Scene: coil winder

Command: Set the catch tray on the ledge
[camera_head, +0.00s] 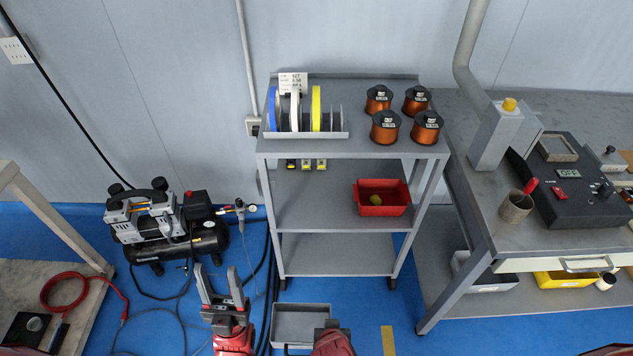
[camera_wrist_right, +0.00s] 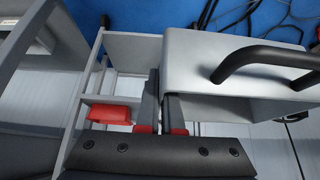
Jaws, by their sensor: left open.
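The catch tray (camera_head: 300,321) is a shallow grey open box at the bottom centre of the head view, in front of the trolley. In the right wrist view the tray (camera_wrist_right: 215,65) shows close up, with a black bar handle (camera_wrist_right: 265,62). My right gripper (camera_wrist_right: 160,98) is closed on the tray's wall, one finger on each side. In the head view my right gripper (camera_head: 331,330) is at the tray's right end. My left gripper (camera_head: 222,284) is open and empty, left of the tray. I cannot tell which surface is the ledge.
A grey trolley (camera_head: 335,254) stands ahead, with spools on top and a red bin (camera_head: 382,198) on its middle shelf; its bottom shelf is bare. A workbench (camera_head: 470,180) with a winder stands right. A compressor (camera_head: 165,232) and hoses lie left on the blue floor.

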